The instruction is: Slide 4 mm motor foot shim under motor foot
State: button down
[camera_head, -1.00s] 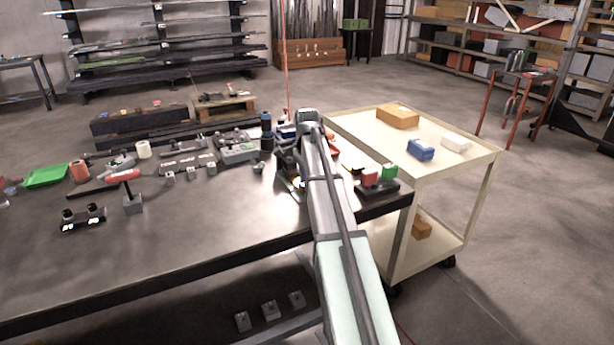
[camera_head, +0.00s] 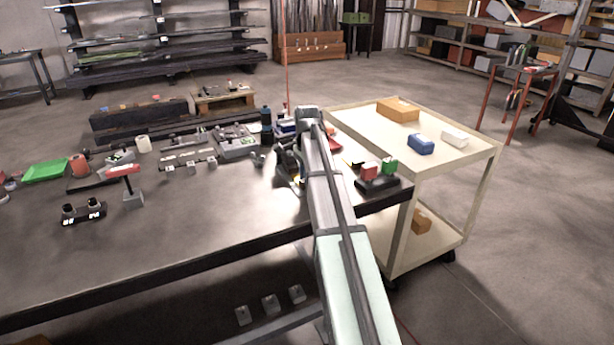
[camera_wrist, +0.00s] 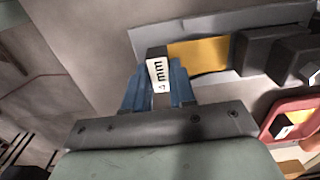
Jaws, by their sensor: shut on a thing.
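In the wrist view, my gripper (camera_wrist: 158,88) has two blue fingers shut on the shim (camera_wrist: 158,73), a small piece with a white "4 mm" label and a dark end. A yellow strip (camera_wrist: 200,54) lies right beside the shim's dark end, on a grey plate; I cannot tell whether they touch or are one piece. Dark blocks (camera_wrist: 258,54) stand at the strip's right end. I cannot tell which part is the motor foot. In the head view, my gripper (camera_head: 289,165) is at the right part of the bench, largely behind my arm; the shim is hidden there.
A red-rimmed piece (camera_wrist: 276,120) lies right of my gripper in the wrist view. A red and green button box (camera_head: 378,183) stands at the bench's right edge, beside the cream cart (camera_head: 365,122). Several small parts stand at the back left. The bench (camera_head: 200,235) is clear in front.

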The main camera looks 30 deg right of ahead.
aim_at(297, 175)
jog(key=shift+f, duration=0.2)
jog(key=shift+w, duration=3.55)
jog(key=c, duration=0.9)
grip_release()
jog(key=shift+o, duration=0.3)
jog(key=shift+w+r, duration=0.1)
jog(key=shift+w, duration=0.05)
